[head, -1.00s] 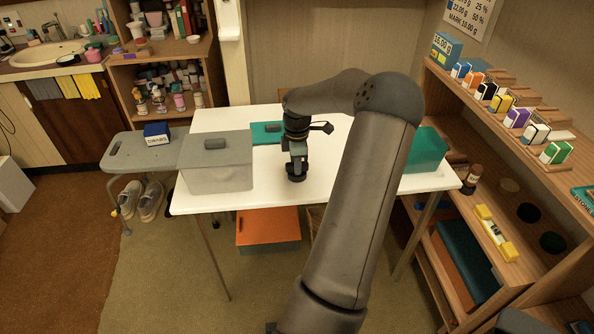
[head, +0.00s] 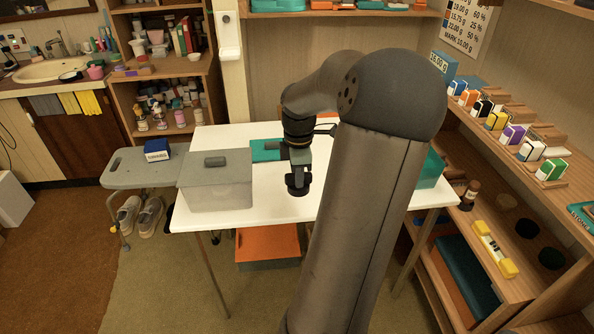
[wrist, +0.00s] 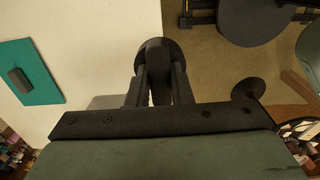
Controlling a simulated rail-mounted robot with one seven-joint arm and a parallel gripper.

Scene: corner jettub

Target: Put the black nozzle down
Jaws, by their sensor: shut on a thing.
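The black nozzle (head: 298,185) is held upright by my gripper (head: 299,164), over the front part of the white table (head: 250,215). In the wrist view the nozzle (wrist: 155,52) sits between the two fingers of my gripper (wrist: 157,80), which are shut on it. Its dark round end lies across the table's edge line there, with tabletop on the left and floor on the right. I cannot tell whether the nozzle touches the tabletop.
A grey lidded box (head: 215,185) stands left of the nozzle. A flat green piece with a dark handle (head: 267,150) lies behind it. A teal bin (head: 429,170) is at the table's right end, partly behind my arm. Bare tabletop lies between the grey box and my gripper.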

